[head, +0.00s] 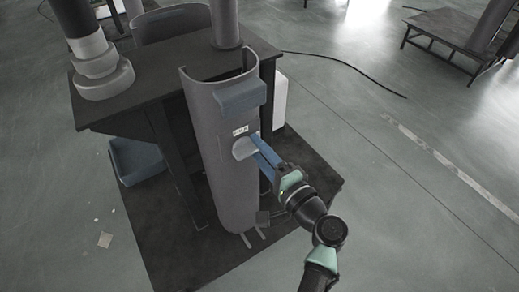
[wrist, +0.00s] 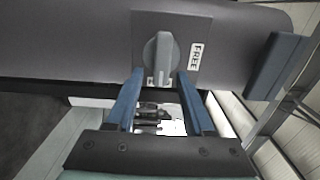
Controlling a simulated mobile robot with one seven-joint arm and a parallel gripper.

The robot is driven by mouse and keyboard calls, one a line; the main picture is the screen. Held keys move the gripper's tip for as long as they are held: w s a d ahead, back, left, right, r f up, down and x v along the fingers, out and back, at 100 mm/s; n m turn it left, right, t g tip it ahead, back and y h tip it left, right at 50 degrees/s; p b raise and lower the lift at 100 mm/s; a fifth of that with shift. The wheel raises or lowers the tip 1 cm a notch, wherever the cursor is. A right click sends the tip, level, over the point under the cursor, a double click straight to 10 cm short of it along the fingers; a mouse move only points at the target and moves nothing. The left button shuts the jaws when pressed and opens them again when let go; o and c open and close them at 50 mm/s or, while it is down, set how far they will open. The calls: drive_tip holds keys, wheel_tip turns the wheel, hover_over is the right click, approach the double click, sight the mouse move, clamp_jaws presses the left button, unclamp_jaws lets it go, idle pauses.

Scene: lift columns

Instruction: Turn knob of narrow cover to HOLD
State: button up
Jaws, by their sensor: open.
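The narrow cover (head: 225,185) is a tall, grey, curved shell standing upright against the dark table. Its grey knob (head: 242,149) sits midway up, below a small white label (head: 240,130). In the wrist view the knob (wrist: 160,52) is a rounded disc with a raised grip bar, on a square plate, and the label (wrist: 196,57) beside it reads FREE. My gripper (head: 256,146) reaches the knob from the right. In the wrist view its blue fingers (wrist: 160,76) are open, one on each side of the bar's near end. I cannot tell whether they touch it.
A blue-grey block handle (head: 240,95) juts from the cover above the knob. The dark table (head: 165,65) carries columns behind the cover. A dark mat (head: 300,215) lies underneath.

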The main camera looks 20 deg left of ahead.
drive_tip(key=p+v, duration=0.1)
drive_tip(key=v, duration=1.1)
drive_tip(key=shift+s+d, duration=0.3)
drive_tip(key=shift+w+r, duration=0.1)
drive_tip(key=w+d+r+n+t+h, duration=0.1)
drive_tip(key=w+r+n+t+h, duration=0.3)
drive_tip(key=r, duration=0.8)
drive_tip(key=w+d+r+n+t+h, duration=0.1)
drive_tip(key=w+r+n+t+h, duration=0.3)
drive_tip(key=r, duration=0.7)
drive_tip(key=s+d+r+t+h+p, duration=0.1)
drive_tip(key=s+r+t+h, duration=0.3)
drive_tip(key=r, duration=0.7)
drive_tip(key=s+r+t+p, duration=0.1)
drive_tip(key=s+r+t, duration=0.1)
drive_tip(key=s+r, duration=0.65)
drive_tip(key=s+d+r+t+h+p, duration=0.1)
drive_tip(key=s+r+t+h+p, duration=0.1)
drive_tip(key=r, duration=1.1)
wheel_tip(320, 180, up, 21)
drive_tip(key=p, duration=2.1)
